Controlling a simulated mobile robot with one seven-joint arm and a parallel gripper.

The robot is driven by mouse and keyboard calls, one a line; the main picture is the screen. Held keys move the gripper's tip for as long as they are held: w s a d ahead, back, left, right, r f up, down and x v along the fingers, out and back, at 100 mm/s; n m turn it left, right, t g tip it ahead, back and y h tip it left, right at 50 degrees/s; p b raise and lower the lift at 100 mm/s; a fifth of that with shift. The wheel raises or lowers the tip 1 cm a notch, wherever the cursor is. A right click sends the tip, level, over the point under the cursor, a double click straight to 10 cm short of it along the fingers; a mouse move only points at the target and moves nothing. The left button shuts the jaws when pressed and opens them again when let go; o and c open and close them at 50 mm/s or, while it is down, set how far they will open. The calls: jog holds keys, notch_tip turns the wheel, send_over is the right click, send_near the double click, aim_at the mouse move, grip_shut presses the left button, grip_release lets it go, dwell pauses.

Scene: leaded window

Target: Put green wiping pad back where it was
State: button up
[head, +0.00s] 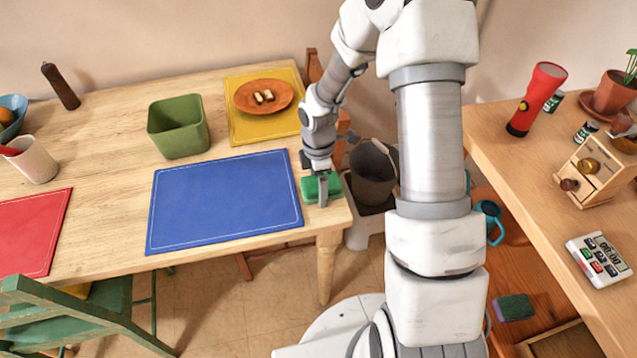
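The green wiping pad (309,190) is at the right end of the wooden table, close to its edge and just right of the blue mat. My gripper (323,190) points straight down over it. One finger shows in front of the pad's near side; the other finger is hidden. I cannot tell whether the fingers press on the pad or stand apart from it, or whether the pad rests fully on the tabletop.
The blue mat (222,205) is bare. A green square bin (179,130) and a yellow mat (242,128) with an orange plate (247,105) stand behind it. A dark bucket (373,175) is beside the table. A green-and-purple sponge (513,307) lies low at right.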

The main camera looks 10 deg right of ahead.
jog(key=shift+r, duration=0.1)
jog(key=s+d+r+m+t+h+p, duration=0.1)
jog(key=s+r+m, duration=0.25)
jog(key=r, duration=0.95)
jog(key=s+r+m+t+p, duration=0.1)
jog(key=s+r+m+p, duration=0.2)
jog(key=r, duration=1)
jog(key=s+r+m+t+y+p, duration=0.1)
jog(key=s+r+m+t+p, duration=0.2)
jog(key=s+r+m, duration=0.8)
jog(key=s+r, duration=0.1)
jog(key=s, duration=0.2)
jog(key=shift+a+r+t, duration=0.15)
jog(key=shift+r+t, duration=0.1)
jog(key=shift+t, duration=0.05)
jog(key=shift+m, duration=0.25)
